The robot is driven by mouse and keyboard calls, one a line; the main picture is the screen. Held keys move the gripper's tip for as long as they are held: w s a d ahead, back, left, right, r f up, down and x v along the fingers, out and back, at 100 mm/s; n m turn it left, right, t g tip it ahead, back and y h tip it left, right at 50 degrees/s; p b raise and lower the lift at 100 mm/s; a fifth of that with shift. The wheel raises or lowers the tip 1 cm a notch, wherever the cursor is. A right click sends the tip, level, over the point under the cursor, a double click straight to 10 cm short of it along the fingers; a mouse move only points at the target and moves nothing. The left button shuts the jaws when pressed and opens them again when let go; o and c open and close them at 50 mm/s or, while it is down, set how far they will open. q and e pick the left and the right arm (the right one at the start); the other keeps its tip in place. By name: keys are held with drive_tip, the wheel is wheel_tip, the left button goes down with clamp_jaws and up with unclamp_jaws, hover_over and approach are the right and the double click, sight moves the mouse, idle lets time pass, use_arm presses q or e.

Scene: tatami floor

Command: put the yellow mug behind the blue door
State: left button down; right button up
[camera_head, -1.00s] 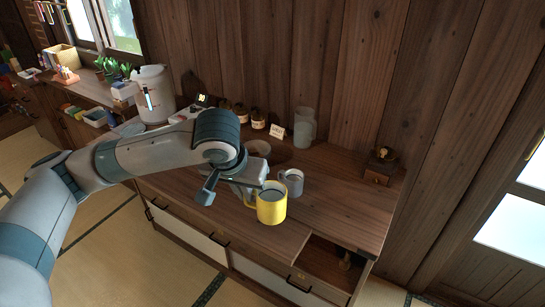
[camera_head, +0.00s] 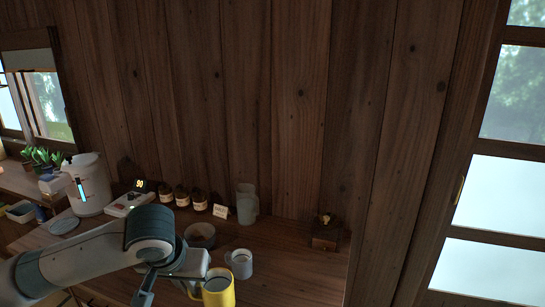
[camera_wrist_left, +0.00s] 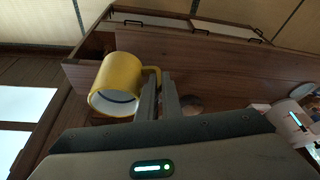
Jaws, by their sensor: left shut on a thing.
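The yellow mug (camera_head: 218,292) is at the bottom edge of the head view, over the wooden counter and in front of a grey mug. It is cut off below there; the left wrist view shows its body and handle (camera_wrist_left: 118,78). My left gripper (camera_wrist_left: 160,92) is shut on the mug's handle; it also shows in the head view (camera_head: 196,284). I cannot tell whether the mug touches the counter. My right gripper is in no view. No blue door can be made out.
The grey mug (camera_head: 239,263) stands close behind the yellow one. A dark bowl (camera_head: 200,236), brown jars (camera_head: 182,197), a frosted pitcher (camera_head: 246,203) and a small wooden box (camera_head: 325,236) stand along the back. A glass-paned door (camera_head: 492,195) is at the right.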

use_arm(q)
drive_tip(key=shift+f, duration=0.1)
idle(1.9)
drive_tip(key=s+f, duration=0.3)
drive_tip(key=f, duration=1)
drive_tip(key=shift+s+f, duration=0.3)
drive_tip(key=shift+s, duration=0.05)
drive_tip(key=shift+d, duration=0.1)
